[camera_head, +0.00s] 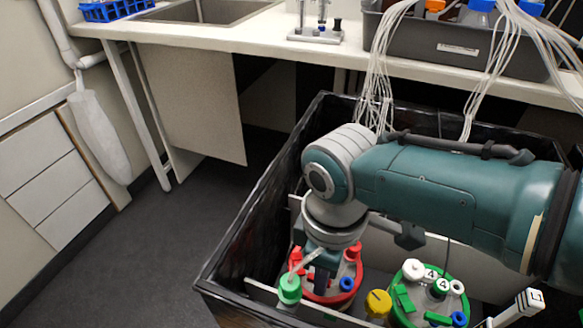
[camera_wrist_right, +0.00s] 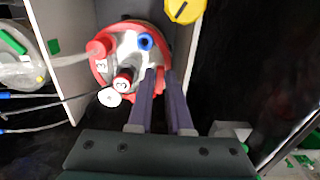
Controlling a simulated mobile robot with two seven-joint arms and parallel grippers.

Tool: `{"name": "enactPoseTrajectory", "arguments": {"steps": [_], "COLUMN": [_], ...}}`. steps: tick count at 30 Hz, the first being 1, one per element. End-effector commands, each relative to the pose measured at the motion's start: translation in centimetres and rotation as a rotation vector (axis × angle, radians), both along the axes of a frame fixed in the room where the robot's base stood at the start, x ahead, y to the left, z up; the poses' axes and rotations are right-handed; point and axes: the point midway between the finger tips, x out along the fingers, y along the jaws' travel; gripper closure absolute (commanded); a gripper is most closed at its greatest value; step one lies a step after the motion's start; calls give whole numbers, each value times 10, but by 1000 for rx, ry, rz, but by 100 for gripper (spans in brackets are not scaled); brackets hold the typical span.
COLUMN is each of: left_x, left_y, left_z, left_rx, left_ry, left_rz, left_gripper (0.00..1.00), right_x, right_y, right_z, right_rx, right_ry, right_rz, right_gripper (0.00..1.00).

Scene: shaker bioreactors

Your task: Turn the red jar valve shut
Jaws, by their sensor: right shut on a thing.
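The red jar (camera_head: 330,297) stands in the black-walled box, under my right arm; its red-rimmed lid (camera_wrist_right: 133,25) shows in the right wrist view. My right gripper (camera_wrist_right: 160,78) is shut on a small red valve (camera_wrist_right: 159,75) at the lid's edge. The fingers hide most of the valve, so I cannot tell its angle. In the head view my right wrist covers part of the lid. My left gripper is not in view.
A green-rimmed jar (camera_head: 433,290) marked 4 stands to the right of the red jar. A yellow cap (camera_head: 378,303) and a green cap (camera_head: 289,289) are close by. The black box wall (camera_head: 262,215) surrounds the jars. Pale tubes (camera_head: 375,75) hang from a grey bin (camera_head: 450,45) on the bench.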

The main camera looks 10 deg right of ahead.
Motion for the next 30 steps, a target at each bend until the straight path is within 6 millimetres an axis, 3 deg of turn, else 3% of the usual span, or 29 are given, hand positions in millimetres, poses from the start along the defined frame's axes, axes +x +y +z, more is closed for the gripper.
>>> {"name": "enactPoseTrajectory", "arguments": {"steps": [8, 9, 16, 25, 30], "left_x": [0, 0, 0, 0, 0], "left_y": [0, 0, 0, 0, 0], "left_z": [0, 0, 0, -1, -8], "left_rx": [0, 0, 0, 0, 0], "left_ry": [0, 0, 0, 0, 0], "left_rz": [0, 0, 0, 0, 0], "left_gripper": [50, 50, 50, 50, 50], "right_x": [0, 0, 0, 0, 1], "right_y": [1, 1, 0, 0, -1], "right_z": [1, 1, 0, 0, -3], "right_rx": [2, 2, 1, -1, -2], "right_ry": [-1, -1, -1, -1, -2], "right_rz": [0, 0, 1, 10, 148], "right_gripper": [100, 78, 52, 52, 52]}}
